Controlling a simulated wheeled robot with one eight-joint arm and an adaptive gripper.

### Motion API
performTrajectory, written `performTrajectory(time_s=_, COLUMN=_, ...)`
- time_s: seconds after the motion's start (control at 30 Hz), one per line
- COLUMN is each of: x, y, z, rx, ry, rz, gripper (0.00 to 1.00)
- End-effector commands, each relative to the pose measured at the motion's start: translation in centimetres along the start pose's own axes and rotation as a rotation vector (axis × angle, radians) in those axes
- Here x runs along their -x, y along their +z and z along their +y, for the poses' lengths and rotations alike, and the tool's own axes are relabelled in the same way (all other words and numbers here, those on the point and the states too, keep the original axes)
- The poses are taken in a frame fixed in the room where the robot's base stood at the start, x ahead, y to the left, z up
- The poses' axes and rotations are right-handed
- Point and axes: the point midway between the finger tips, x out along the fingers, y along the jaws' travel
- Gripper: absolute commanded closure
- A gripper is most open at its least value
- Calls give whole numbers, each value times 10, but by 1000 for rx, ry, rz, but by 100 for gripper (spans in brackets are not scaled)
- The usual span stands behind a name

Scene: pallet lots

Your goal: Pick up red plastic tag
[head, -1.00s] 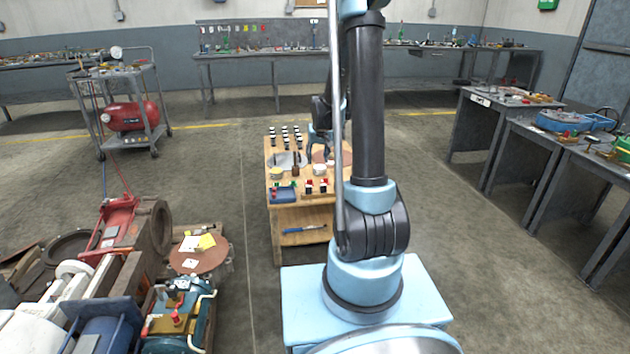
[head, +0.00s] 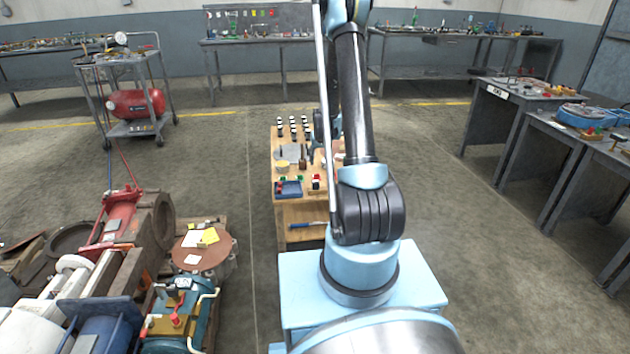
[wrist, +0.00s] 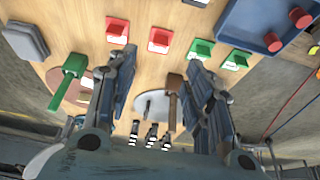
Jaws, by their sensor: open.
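Two red block-like pieces with pale lower edges, likely the red plastic tags, lie on the wooden table. In the wrist view one red tag (wrist: 117,30) is at upper left and another red tag (wrist: 159,40) is near the middle, just beyond my fingertips. Red also shows on the table in the head view (head: 316,181), partly beside my arm. My gripper (wrist: 162,62) is open and empty, its two fingers spread over the tabletop. In the head view my arm mostly hides the gripper.
Green pieces (wrist: 200,50) lie right of the red ones, beside a blue tray (wrist: 262,42) with red cylinders. A green-handled tool (wrist: 68,80), a brown-handled tool (wrist: 175,98) and several black-and-white pieces (wrist: 150,137) stand nearby. Floor right of the wooden table (head: 300,214) is clear.

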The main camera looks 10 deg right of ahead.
Motion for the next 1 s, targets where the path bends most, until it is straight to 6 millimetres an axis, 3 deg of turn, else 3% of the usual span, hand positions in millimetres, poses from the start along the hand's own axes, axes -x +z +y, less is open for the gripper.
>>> performTrajectory(time_s=0.5, x=-63, y=0, z=3, rx=-3, ry=1, rz=0, gripper=53)
performTrajectory(time_s=1.0, x=-96, y=-1, z=1, rx=-2, ry=1, rz=0, gripper=53)
